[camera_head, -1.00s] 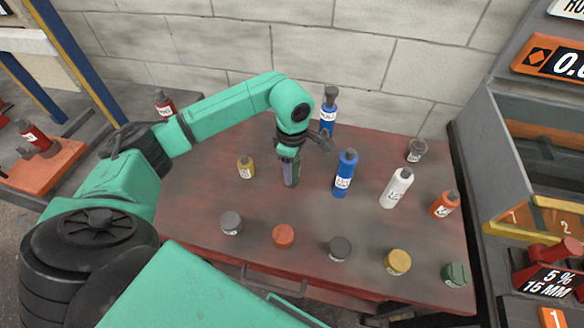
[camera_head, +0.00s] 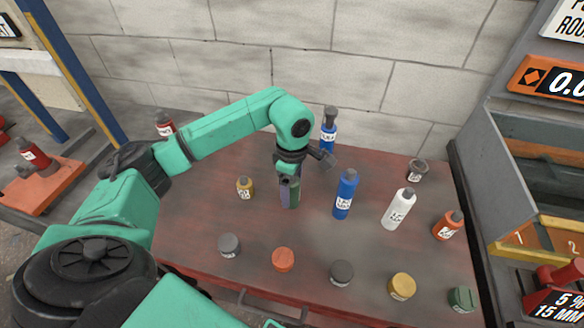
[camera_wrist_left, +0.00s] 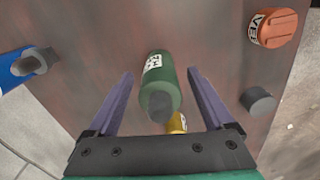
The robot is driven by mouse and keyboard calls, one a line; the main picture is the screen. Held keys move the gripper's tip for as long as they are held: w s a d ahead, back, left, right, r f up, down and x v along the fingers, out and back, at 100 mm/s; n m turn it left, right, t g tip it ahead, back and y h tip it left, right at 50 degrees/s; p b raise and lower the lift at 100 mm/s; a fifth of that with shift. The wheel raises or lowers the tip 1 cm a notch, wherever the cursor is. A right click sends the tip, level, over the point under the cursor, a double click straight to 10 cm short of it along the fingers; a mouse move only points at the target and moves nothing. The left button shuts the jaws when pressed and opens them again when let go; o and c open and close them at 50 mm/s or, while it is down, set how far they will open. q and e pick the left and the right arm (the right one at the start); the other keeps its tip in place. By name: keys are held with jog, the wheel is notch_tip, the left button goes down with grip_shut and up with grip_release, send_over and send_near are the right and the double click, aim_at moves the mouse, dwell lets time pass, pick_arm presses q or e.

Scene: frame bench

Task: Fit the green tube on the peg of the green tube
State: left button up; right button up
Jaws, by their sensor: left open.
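The green tube (camera_wrist_left: 160,85) has a white label and a dark top end. In the left wrist view it lies between the two open fingers of my left gripper (camera_wrist_left: 155,95), with gaps on both sides. In the head view my left gripper (camera_head: 288,188) points down around the green tube (camera_head: 295,192), and a finger hides part of it. A short green round piece (camera_head: 461,299), which may be its peg, stands at the table's front right. My right gripper is not in view.
A row of short round pieces, including an orange one (camera_head: 283,260) and a yellow one (camera_head: 402,287), lines the front of the red table. A yellow bottle (camera_head: 245,188), a blue bottle (camera_head: 345,195) and a white bottle (camera_head: 398,210) stand near the gripper.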

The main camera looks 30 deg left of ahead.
pick_arm(q)
notch_tip(320, 180, up, 13)
jog(key=shift+f, duration=0.2)
jog(key=shift+f, duration=0.1)
dwell(0.5)
